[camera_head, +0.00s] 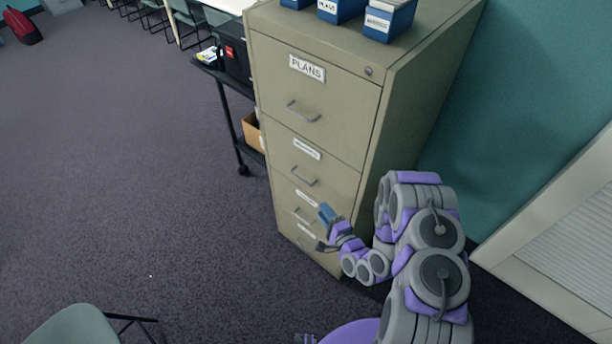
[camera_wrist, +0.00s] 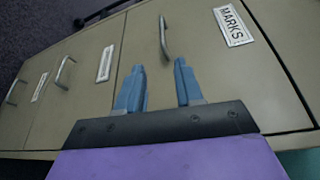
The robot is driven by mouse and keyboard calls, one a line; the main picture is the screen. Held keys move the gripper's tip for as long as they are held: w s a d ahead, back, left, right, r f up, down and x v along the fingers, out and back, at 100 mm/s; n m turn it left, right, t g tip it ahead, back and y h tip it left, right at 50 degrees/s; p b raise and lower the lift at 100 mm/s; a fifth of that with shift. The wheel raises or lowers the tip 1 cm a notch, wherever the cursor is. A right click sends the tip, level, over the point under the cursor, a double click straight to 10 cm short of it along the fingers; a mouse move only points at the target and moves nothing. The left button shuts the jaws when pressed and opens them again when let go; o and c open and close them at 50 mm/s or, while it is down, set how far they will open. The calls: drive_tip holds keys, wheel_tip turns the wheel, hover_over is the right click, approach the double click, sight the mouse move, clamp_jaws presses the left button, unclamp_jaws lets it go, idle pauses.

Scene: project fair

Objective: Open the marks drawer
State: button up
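The marks drawer (camera_wrist: 205,70) fills the middle of the wrist view, its label reading MARKS to the right of its metal handle (camera_wrist: 163,37). It looks shut, flush with the cabinet front. In the head view it appears to be the second drawer (camera_head: 335,165) from the top, though its label is too small to read there. My gripper (camera_wrist: 159,64) is open and empty. Its two blue fingers are apart, with the handle just beyond the fingertips and roughly between them; I see no contact. In the head view my gripper (camera_head: 325,229) is in front of the lower drawers.
The filing cabinet (camera_head: 420,95) has a top drawer labelled PLANS (camera_head: 345,105) and two lower drawers, all shut. Blue boxes (camera_head: 390,20) stand on top. A black cart (camera_head: 228,80) is at its left, a pale louvred unit (camera_head: 560,230) at right, a chair (camera_head: 75,325) front left. Carpet is open at left.

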sight(301, 179)
drive_tip(key=b+x, duration=0.2)
drive_tip(key=x, duration=1.5)
drive_tip(key=shift+a+r, duration=0.15)
drive_tip(key=shift+a, duration=0.2)
clamp_jaws()
